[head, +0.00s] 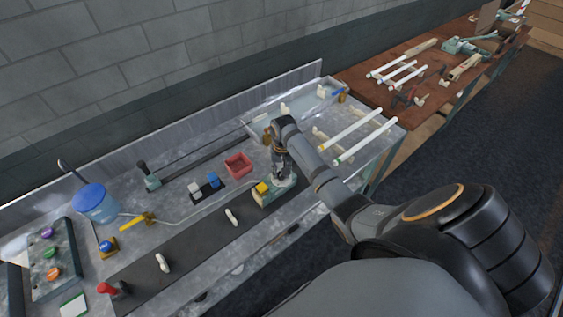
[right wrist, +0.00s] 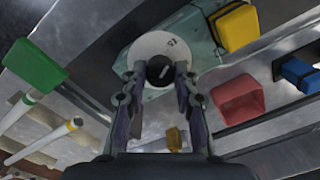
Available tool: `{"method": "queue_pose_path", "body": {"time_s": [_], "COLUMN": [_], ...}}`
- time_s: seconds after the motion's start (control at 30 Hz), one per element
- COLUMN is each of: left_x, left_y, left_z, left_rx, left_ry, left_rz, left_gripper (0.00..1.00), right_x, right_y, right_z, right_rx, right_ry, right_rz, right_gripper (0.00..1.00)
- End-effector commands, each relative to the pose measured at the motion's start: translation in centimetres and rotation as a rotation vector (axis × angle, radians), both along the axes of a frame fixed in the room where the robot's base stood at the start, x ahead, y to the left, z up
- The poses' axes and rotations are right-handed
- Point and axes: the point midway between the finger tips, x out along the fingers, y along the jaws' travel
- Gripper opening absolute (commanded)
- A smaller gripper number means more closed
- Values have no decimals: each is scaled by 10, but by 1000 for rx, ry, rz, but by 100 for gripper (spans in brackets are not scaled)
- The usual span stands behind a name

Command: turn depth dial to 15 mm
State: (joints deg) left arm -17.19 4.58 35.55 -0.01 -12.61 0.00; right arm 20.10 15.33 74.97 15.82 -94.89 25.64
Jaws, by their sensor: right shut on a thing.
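The depth dial (right wrist: 141,47) is a pale disc with a dark centre knob, on a pale green block. In the right wrist view the two fingers of my right gripper (right wrist: 160,80) are on either side of the dark knob, shut on it. In the head view my right gripper (head: 281,172) points down at the green block (head: 262,198), which has a yellow part on top, and partly covers the dial. My left gripper does not show.
A red bin (head: 238,164) and small blue and white blocks (head: 212,181) stand left of the gripper. White tubes (head: 350,130) lie at the right. A black strip (head: 200,240) runs along the bench front. A blue bucket (head: 93,202) stands at the far left.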

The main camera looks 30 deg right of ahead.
Motion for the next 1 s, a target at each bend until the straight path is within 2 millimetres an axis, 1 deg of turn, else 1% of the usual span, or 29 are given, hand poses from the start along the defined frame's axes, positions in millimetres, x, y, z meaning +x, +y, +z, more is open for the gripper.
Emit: {"method": "queue_pose_path", "body": {"time_s": [0.2,0.57,0.6,0.73,0.77,1.0], "left_x": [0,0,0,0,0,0], "left_y": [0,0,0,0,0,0], "left_z": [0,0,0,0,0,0], "left_rx": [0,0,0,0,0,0], "left_ry": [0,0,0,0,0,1], "left_rz": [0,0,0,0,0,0], "left_gripper": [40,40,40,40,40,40], "right_x": [-1,-1,-1,-1,0,0], "right_y": [0,0,0,0,0,0], "right_z": [-1,-1,-1,-1,-1,0], "right_rx": [1,1,1,1,1,1], "right_ry": [2,2,2,2,1,1], "right_rz": [30,34,34,33,33,33], "right_gripper": [0,0,30,48,52,52]}}
